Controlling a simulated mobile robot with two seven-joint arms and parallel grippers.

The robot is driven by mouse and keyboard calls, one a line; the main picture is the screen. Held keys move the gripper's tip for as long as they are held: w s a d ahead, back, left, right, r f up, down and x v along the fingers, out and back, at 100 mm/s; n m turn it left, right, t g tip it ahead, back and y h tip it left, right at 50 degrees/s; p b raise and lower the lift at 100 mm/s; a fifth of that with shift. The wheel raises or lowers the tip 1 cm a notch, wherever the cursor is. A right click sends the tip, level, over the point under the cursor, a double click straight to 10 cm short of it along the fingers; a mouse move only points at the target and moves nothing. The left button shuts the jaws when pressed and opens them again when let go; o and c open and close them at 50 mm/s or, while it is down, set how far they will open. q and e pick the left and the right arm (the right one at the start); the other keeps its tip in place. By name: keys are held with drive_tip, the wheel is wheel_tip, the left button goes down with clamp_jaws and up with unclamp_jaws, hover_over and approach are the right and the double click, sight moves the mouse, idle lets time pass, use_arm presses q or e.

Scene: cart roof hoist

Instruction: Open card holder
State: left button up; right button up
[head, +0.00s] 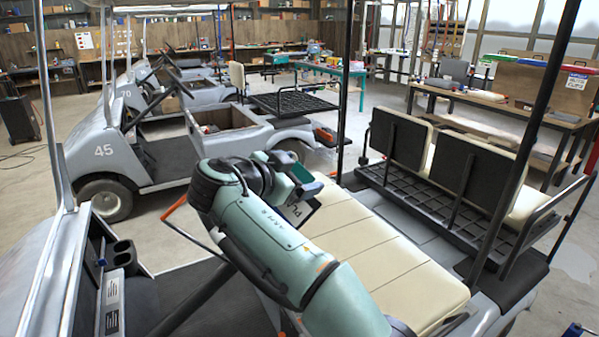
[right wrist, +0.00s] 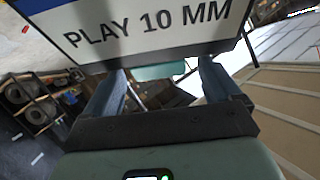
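A white card (right wrist: 160,28) with a blue band and the printed words "PLAY 10 MM" fills the top of the right wrist view. In the head view a small part of the card (head: 299,213) shows beside my right gripper (head: 305,186), above the cream seat. In the wrist view the two blue-grey fingers of my right gripper (right wrist: 165,80) stand wide apart, their tips near the card's lower edge. A teal piece (right wrist: 160,71) shows between the fingertips, under the card. I cannot tell whether it touches them. No card holder is clearly seen. My left gripper is out of view.
The cream bench seat (head: 385,265) of the near cart lies under my right arm. Roof posts (head: 530,140) and a rear seat (head: 430,160) stand to the right. A workbench (head: 500,100) stands behind.

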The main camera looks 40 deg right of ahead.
drive_tip(key=shift+d, duration=0.1)
drive_tip(key=v, duration=1.3)
drive_tip(key=shift+a+p, duration=0.25)
drive_tip(key=shift+p, duration=0.05)
